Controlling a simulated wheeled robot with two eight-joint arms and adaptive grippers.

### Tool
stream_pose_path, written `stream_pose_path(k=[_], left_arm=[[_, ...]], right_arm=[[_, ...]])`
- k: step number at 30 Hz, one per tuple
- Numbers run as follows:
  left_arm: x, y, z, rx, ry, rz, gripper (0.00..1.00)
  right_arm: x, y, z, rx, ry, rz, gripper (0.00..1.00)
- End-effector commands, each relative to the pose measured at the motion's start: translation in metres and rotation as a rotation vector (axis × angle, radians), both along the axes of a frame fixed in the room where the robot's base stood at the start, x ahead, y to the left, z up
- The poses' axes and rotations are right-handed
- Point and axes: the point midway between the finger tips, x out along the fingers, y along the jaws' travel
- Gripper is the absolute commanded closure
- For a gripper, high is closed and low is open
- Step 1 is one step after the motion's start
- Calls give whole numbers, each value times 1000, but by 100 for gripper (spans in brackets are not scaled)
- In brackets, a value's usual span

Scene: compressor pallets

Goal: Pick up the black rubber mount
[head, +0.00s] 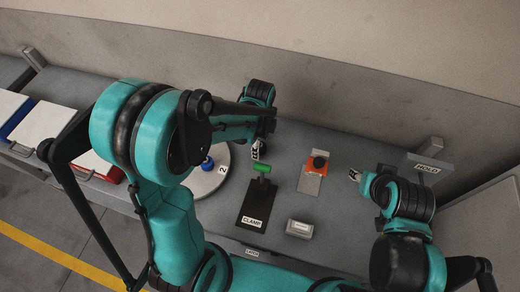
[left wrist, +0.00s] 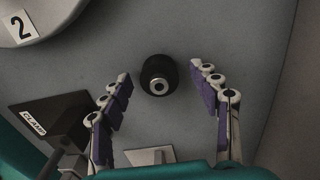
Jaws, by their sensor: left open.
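The black rubber mount (left wrist: 158,75) is a short dark cylinder with a pale metal ring and a hole at its centre. It stands on the grey bench in the left wrist view. My left gripper (left wrist: 161,72) is open and empty, its fingertips to either side of the mount with gaps. In the head view my left gripper (head: 258,149) points down beyond the green-handled clamp (head: 252,210); I cannot make out the mount there. My right gripper (head: 355,175) is over the right part of the bench; its jaw state is unclear.
A round disc marked 2 (head: 216,181) with a blue part is left of the clamp. An orange block with a black knob (head: 317,163) on a metal plate is to the right. A small grey box (head: 299,229) is near the front edge. A HOLD sign (head: 428,168) is far right.

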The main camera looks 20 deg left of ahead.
Motion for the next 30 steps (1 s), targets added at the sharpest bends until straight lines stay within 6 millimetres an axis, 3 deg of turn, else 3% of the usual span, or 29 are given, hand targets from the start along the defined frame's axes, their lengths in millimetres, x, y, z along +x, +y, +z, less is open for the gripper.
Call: stream_pose_path(k=[5, 11, 23, 30], left_arm=[[0, 0, 1, 0, 0, 0, 38], [0, 0, 1, 0, 0, 0, 91], [0, 0, 2, 0, 0, 1, 92], [0, 0, 26, 0, 0, 1, 92]], right_arm=[[0, 0, 1, 0, 0, 0, 60], [0, 0, 1, 0, 0, 0, 60], [0, 0, 2, 0, 0, 0, 60], [0, 0, 13, 0, 0, 0, 60]])
